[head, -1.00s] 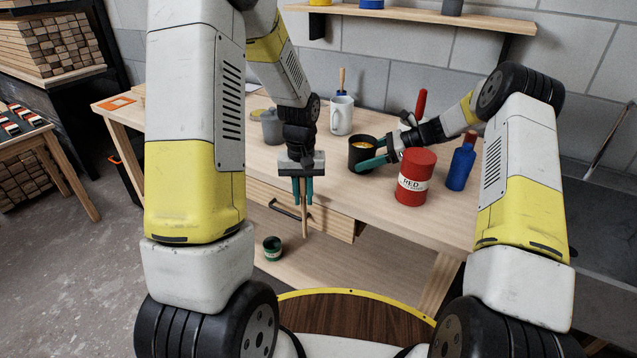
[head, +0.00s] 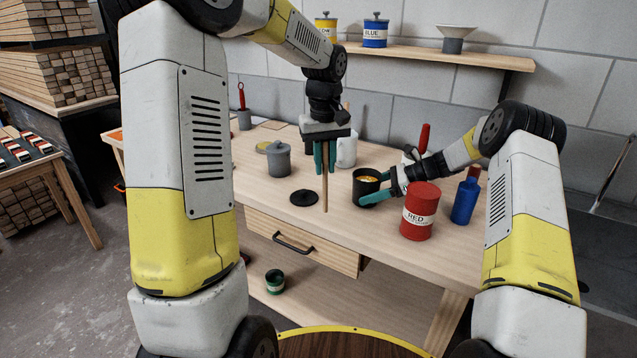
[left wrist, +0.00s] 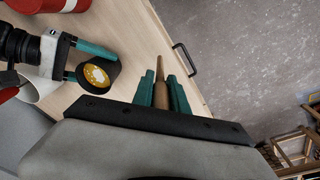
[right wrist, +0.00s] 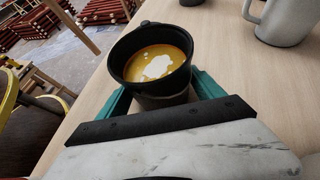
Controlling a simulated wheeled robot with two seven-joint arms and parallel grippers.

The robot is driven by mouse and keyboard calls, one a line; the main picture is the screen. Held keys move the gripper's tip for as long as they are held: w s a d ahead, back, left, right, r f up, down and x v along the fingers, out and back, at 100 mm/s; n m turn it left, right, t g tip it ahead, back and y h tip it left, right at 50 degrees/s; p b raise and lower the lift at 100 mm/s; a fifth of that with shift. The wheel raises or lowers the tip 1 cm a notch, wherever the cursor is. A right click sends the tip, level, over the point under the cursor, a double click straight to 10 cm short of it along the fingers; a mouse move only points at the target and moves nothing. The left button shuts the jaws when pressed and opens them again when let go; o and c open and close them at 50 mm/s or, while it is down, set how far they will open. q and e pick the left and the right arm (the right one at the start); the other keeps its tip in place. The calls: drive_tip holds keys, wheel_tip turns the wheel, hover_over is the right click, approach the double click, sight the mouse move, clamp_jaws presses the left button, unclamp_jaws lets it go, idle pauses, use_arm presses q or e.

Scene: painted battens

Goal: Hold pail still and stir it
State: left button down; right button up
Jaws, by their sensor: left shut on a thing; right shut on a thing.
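The pail (head: 366,184) is small and black and stands upright on the workbench. It holds yellow-orange paint with a white patch on top, clear in the right wrist view (right wrist: 122,68). My right gripper (head: 372,190) is shut around the pail's sides. My left gripper (head: 324,162) points down, shut on a wooden stir stick (head: 324,188). The stick hangs upright to the left of the pail, apart from it. In the left wrist view the stick (left wrist: 160,88) lies between the teal fingers, with the pail (left wrist: 98,75) beside it.
A red tin (head: 419,212) stands close in front of my right gripper, with a blue bottle (head: 465,197) to its right. A grey lidded pot (head: 279,160), a black disc (head: 304,198) and a white mug (head: 346,150) are on the bench (head: 270,210) near my left gripper.

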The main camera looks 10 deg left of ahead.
use_arm(q)
drive_tip(key=w+d+r+m, duration=0.4)
drive_tip(key=w+d+r, duration=0.6)
drive_tip(key=w+r, duration=0.15)
wheel_tip(320, 180, down, 12)
drive_tip(key=shift+t+h, duration=0.4)
idle(0.6)
drive_tip(key=shift+s, duration=0.1)
idle(0.4)
